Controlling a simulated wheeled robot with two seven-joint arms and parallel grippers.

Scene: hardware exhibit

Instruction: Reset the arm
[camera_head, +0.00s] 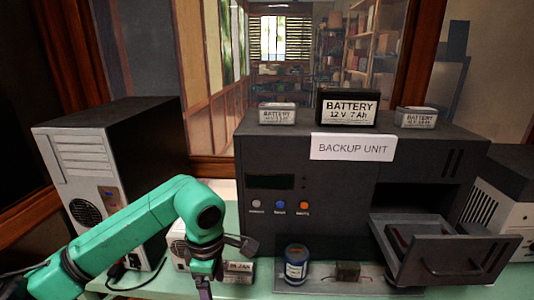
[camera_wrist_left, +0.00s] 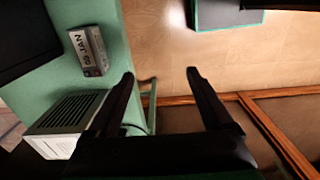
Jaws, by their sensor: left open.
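My green left arm (camera_head: 130,232) comes in from the left and bends down at the front edge of the green table. My left gripper (camera_wrist_left: 160,74) is open and empty in the left wrist view, with its two dark fingers apart. In the head view the gripper hangs at the bottom edge and is partly cut off. A small grey box with printed letters (camera_wrist_left: 88,50) lies on the table, to the left of the fingers and apart from them. It also shows beside my wrist in the head view (camera_head: 238,271). My right gripper does not show.
A dark backup unit (camera_head: 340,165) has batteries on top (camera_head: 347,107) and an open drawer (camera_head: 445,255) at right. A computer tower (camera_head: 110,170) stands at left. A blue jar (camera_head: 296,264) and a small brown block (camera_head: 347,271) stand in front on a tray.

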